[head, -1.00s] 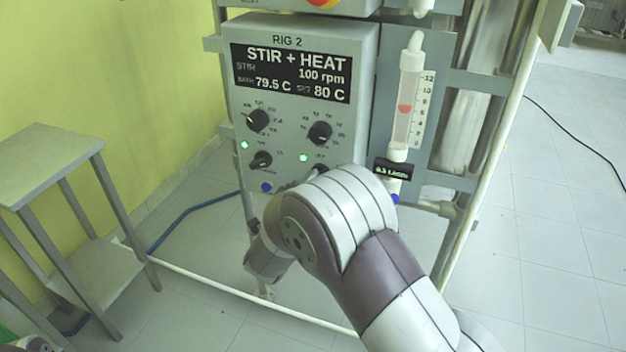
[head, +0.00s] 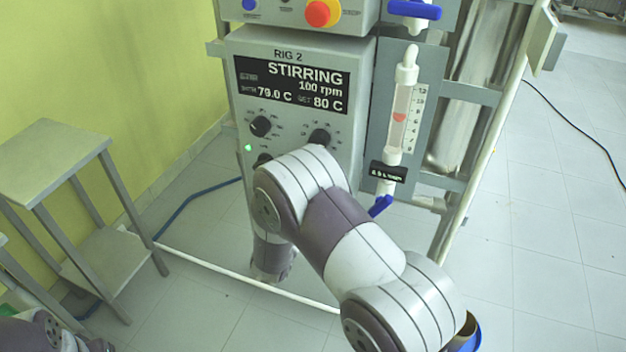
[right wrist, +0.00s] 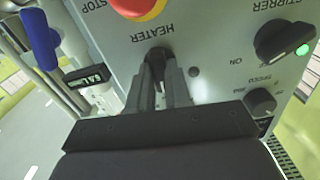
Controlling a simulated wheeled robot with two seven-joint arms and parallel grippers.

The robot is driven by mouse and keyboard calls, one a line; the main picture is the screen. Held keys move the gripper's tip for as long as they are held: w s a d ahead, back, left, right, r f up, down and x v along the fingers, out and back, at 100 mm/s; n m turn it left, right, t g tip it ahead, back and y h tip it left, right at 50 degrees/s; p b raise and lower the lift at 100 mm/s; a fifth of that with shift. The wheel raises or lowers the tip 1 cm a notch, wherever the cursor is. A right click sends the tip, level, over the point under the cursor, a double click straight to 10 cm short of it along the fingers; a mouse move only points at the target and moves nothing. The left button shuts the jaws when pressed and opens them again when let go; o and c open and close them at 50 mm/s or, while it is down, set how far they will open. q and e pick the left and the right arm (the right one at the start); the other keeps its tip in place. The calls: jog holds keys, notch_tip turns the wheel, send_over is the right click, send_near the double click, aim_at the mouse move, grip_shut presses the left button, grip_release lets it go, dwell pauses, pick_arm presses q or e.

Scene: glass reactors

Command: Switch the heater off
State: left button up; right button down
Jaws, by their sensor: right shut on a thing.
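The grey control box (head: 297,45) of rig 2 reads STIRRING, 100 rpm, bath about 79.0 C, set 80 C. In the right wrist view, which is upside down, my right gripper (right wrist: 160,72) is shut on the dark heater knob (right wrist: 157,56) under the HEATER label. A small lamp (right wrist: 194,72) beside it looks dark. The stirrer knob (right wrist: 284,38) is to the right with a lit green lamp (right wrist: 303,49). In the head view my right arm hides the heater knob, its lamp and my gripper. My left gripper does not show.
A red-and-yellow stop button (head: 322,12) sits on the box above. A flow tube (head: 402,115) with blue valve handles (head: 380,205) is close on the right. A grey metal stand (head: 52,160) is at the left. Open floor lies to the right.

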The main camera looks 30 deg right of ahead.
jog(key=shift+n+p, duration=0.3)
jog(key=shift+n, duration=0.3)
jog(key=c, duration=1.1)
grip_release()
jog(key=shift+o, duration=0.2)
jog(key=v, duration=1.2)
jog(key=shift+s+a, duration=0.25)
jog(key=shift+a, duration=0.05)
